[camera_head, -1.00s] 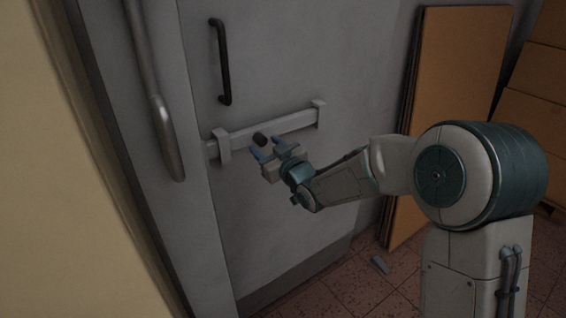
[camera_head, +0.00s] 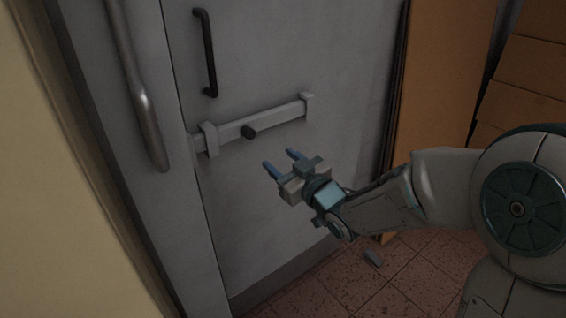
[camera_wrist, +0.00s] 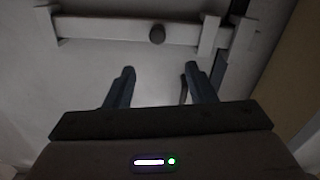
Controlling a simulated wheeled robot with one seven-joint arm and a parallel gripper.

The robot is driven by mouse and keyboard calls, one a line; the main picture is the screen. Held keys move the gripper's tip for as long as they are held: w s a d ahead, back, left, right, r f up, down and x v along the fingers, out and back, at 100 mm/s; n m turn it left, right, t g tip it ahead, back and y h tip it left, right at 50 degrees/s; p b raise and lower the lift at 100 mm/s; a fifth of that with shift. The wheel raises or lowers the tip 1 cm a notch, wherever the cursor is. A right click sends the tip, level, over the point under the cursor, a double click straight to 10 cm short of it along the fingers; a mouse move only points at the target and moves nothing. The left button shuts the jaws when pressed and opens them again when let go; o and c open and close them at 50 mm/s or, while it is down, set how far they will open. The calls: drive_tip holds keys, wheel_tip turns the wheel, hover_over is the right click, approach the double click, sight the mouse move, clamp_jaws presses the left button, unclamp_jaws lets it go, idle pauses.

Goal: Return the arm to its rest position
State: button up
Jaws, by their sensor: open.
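My gripper (camera_head: 282,162) is open and empty, with its two blue fingers apart. It is in front of the grey door (camera_head: 255,80), below and to the right of a dark knob (camera_head: 249,132) on a sliding bar latch (camera_head: 275,121). In the wrist view, my gripper (camera_wrist: 158,80) points toward the bar (camera_wrist: 105,29), and the knob (camera_wrist: 157,34) shows beyond the fingertips, not touching them. My arm reaches in from the right, its elbow bent.
A black handle (camera_head: 207,52) is on the door above the bar. A metal pull handle (camera_head: 147,110) is at the left. Brown panels (camera_head: 440,75) lean at the right, with boxes (camera_head: 525,85) behind. A small grey piece (camera_head: 373,257) lies on the tiled floor (camera_head: 330,285).

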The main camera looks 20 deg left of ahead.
drive_tip(key=s+d+f+m+g+h+p, duration=0.15)
drive_tip(key=d+m+h, duration=0.8)
drive_tip(key=d, duration=1.25)
drive_tip(key=s+d+m+g+h+p, duration=0.1)
drive_tip(key=s+d+g+h, duration=0.1)
drive_tip(key=s, duration=0.7)
drive_tip(key=s+d+f+m+g+h+p, duration=0.1)
drive_tip(key=s+d+m+g+h, duration=0.1)
drive_tip(key=s+d+g, duration=0.2)
drive_tip(key=s+d, duration=0.3)
drive_tip(key=s, duration=0.2)
drive_tip(key=shift+s+d+f+g+h, duration=0.3)
drive_tip(key=shift+s+g+h, duration=0.05)
